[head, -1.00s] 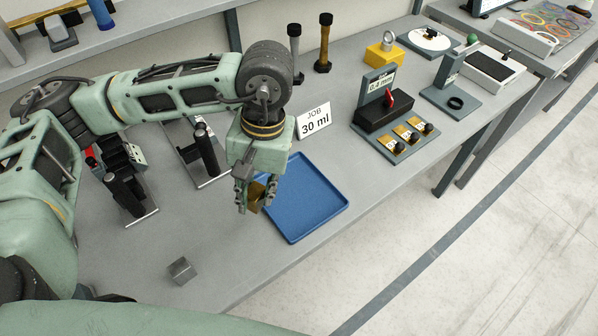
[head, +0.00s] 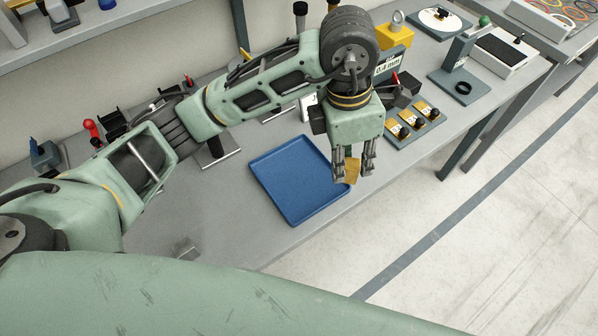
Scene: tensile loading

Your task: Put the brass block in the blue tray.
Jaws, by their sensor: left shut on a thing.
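My left gripper (head: 353,178) points down and is shut on the brass block (head: 352,168), whose yellow face shows between the fingers. The blue tray (head: 280,205) lies flat and empty on the grey bench. In the picture, the gripper and block overlap the tray's right edge, close to the front edge of the bench. The block's height above the bench is hard to tell. My right gripper is not in view.
A grey metal block (head: 187,248) is partly hidden at the lower left. Right of my gripper stands a dark fixture board with several brass-coloured plates and black knobs (head: 418,122). A grey stand with a black ring (head: 463,87) is beyond it.

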